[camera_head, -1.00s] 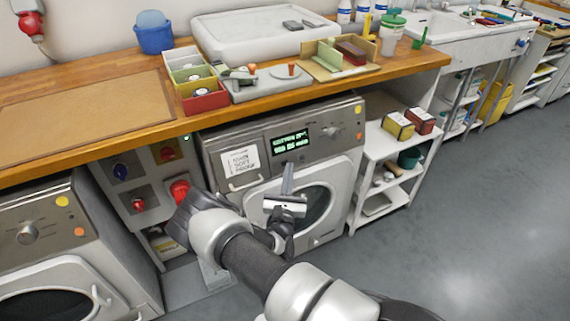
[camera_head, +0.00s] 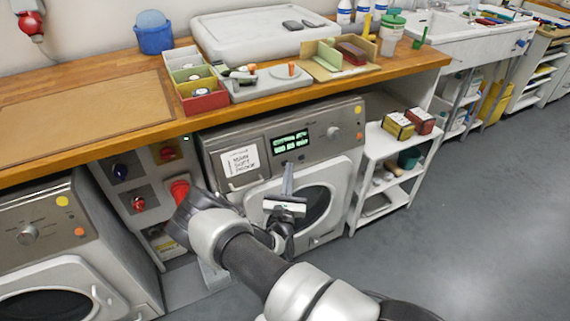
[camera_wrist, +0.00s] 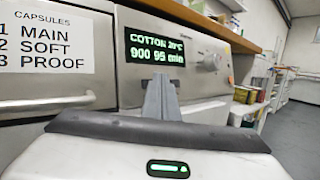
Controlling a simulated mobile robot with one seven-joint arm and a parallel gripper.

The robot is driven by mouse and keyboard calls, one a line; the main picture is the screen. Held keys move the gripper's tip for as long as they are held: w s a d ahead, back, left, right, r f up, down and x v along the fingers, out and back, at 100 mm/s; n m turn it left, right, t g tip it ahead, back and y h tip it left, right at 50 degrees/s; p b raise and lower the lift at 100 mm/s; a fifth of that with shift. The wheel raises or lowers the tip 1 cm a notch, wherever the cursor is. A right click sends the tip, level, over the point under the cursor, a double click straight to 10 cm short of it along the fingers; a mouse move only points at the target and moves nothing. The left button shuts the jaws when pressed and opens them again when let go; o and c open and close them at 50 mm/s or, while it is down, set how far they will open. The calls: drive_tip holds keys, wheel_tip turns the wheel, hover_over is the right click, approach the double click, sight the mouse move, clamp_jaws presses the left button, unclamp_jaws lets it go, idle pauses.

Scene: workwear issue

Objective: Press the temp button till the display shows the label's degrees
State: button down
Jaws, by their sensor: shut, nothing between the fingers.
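The washing machine's display (camera_head: 290,142) is lit green on the control panel. In the wrist view, the display (camera_wrist: 155,50) reads COTTON with what looks like 20°C, above 900 and 95 min. My gripper (camera_head: 288,168) is shut and empty in front of the panel, its fingertips just below the display. In the wrist view, my gripper (camera_wrist: 160,84) covers the panel under the display. I cannot make out the temp button, nor whether the fingertips touch the panel. No label giving degrees is readable.
A capsules label (camera_wrist: 45,42) listing MAIN, SOFT and PROOF is on the drawer left of the display. A round knob (camera_head: 333,132) is to the right. The wooden worktop (camera_head: 110,145) overhangs the machine. A white shelf unit (camera_head: 385,150) stands at right, with open floor beyond.

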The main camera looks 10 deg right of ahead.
drive_tip(key=shift+w, duration=0.1)
drive_tip(key=shift+w+a+f, duration=0.1)
drive_tip(key=shift+w, duration=0.2)
drive_tip(key=shift+w+a+f+b, duration=0.15)
drive_tip(key=shift+w+b, duration=0.15)
drive_tip(key=shift+b, duration=0.2)
idle(0.6)
idle(0.3)
drive_tip(key=shift+s+d+r+p, duration=0.15)
drive_tip(key=shift+s+p, duration=0.2)
drive_tip(key=shift+s+d+r+p, duration=0.1)
drive_tip(key=shift+s+p, duration=0.2)
drive_tip(key=shift+s, duration=0.05)
drive_tip(key=s+p, duration=0.1)
drive_tip(key=s+d+r+p, duration=0.1)
drive_tip(key=s, duration=0.1)
drive_tip(key=s+p, duration=0.1)
drive_tip(key=shift+s+d+r, duration=0.25)
drive_tip(key=shift+s, duration=0.05)
